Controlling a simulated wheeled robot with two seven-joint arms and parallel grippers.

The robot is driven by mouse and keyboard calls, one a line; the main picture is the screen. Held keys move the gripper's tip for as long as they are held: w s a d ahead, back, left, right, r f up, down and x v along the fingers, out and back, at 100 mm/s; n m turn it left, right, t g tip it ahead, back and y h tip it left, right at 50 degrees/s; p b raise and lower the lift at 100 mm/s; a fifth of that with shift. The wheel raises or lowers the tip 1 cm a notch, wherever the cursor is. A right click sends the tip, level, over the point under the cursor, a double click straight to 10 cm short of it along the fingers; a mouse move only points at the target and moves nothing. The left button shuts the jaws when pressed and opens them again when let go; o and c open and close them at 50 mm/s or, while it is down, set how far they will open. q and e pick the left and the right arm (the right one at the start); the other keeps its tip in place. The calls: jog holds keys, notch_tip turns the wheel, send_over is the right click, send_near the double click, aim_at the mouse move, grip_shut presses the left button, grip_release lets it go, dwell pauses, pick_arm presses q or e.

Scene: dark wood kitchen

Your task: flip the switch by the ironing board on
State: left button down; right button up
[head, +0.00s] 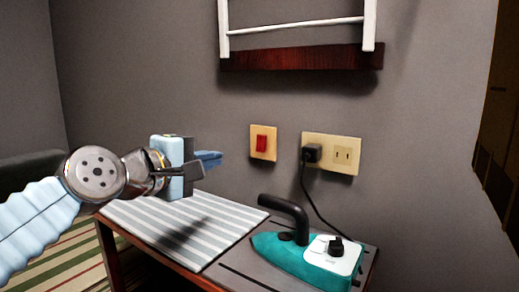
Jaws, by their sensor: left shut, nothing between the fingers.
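The switch (262,143) is a red rocker on a cream wall plate, on the grey wall above the ironing board. The ironing board (180,228) has a grey-and-white striped cover and stands against the wall. My left gripper (220,159) comes in from the left, above the board. Its blue fingers are shut and empty, pointing right toward the switch. They appear to the left of the switch plate and apart from it in the picture; the exact depth gap is hard to tell. My right gripper is not in view.
A teal iron (305,258) with a black handle rests at the board's right end. Its black cord runs up to a plug (311,153) in the cream outlet (346,155), right of the switch. A white rack (295,25) with a dark wood base hangs above.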

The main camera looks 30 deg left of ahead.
aim_at(260, 150)
pick_arm(q)
jog(key=w, duration=0.4)
jog(key=w+f+p, duration=0.1)
jog(key=w, duration=0.3)
jog(key=w+d, duration=0.1)
jog(key=w, duration=0.4)
jog(key=shift+f, duration=0.3)
jog(key=shift+w, duration=0.45)
